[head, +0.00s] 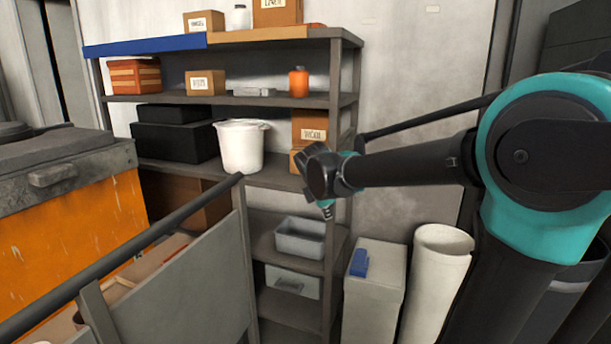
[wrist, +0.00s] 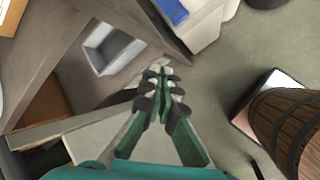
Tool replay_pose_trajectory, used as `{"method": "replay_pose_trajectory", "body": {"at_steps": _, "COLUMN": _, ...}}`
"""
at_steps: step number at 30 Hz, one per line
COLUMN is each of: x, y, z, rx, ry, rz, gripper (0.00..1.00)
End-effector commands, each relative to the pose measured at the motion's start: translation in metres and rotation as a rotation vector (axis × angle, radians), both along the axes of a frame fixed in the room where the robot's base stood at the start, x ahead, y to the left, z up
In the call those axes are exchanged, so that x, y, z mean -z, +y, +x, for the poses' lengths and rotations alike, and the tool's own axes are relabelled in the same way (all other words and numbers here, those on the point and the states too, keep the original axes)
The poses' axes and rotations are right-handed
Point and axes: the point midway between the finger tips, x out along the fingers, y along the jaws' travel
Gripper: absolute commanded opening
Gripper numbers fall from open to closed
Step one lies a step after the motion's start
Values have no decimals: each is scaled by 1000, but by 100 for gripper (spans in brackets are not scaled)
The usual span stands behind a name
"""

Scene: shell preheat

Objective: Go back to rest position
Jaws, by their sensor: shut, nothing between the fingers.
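My gripper (wrist: 162,75) points down at the floor in the wrist view, its two green fingers closed together with nothing between them. In the head view my gripper (head: 327,210) hangs at the end of my arm, in front of the right side of the shelf unit (head: 345,98). It is small and dark there. My arm reaches in from the right edge of the head view.
A white bucket (head: 240,147) stands on the shelf. A grey bin (head: 300,239) sits lower down. A white cabinet with a blue item (head: 359,262) stands at right, beside a white cylinder (head: 437,275). An orange container (head: 75,225) is at left. A wooden barrel (wrist: 290,125) stands on the floor.

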Motion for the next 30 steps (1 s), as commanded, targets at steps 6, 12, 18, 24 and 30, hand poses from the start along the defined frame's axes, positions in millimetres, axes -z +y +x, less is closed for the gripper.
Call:
{"method": "replay_pose_trajectory", "body": {"at_steps": 6, "x": 81, "y": -76, "z": -78, "rx": 589, "ry": -14, "rz": 383, "gripper": 0}}
{"method": "replay_pose_trajectory", "body": {"at_steps": 12, "x": 148, "y": -114, "z": -159, "rx": 1143, "ry": -31, "rz": 708, "gripper": 0}}
{"method": "replay_pose_trajectory", "body": {"at_steps": 18, "x": 189, "y": -126, "z": -217, "rx": 1532, "ry": -42, "rz": 918, "gripper": 0}}
{"method": "replay_pose_trajectory", "body": {"at_steps": 24, "x": 200, "y": -127, "z": -234, "rx": 1654, "ry": -43, "rz": 981, "gripper": 0}}
{"method": "replay_pose_trajectory", "body": {"at_steps": 30, "x": 200, "y": -127, "z": -234, "rx": 1654, "ry": -43, "rz": 981, "gripper": 0}}
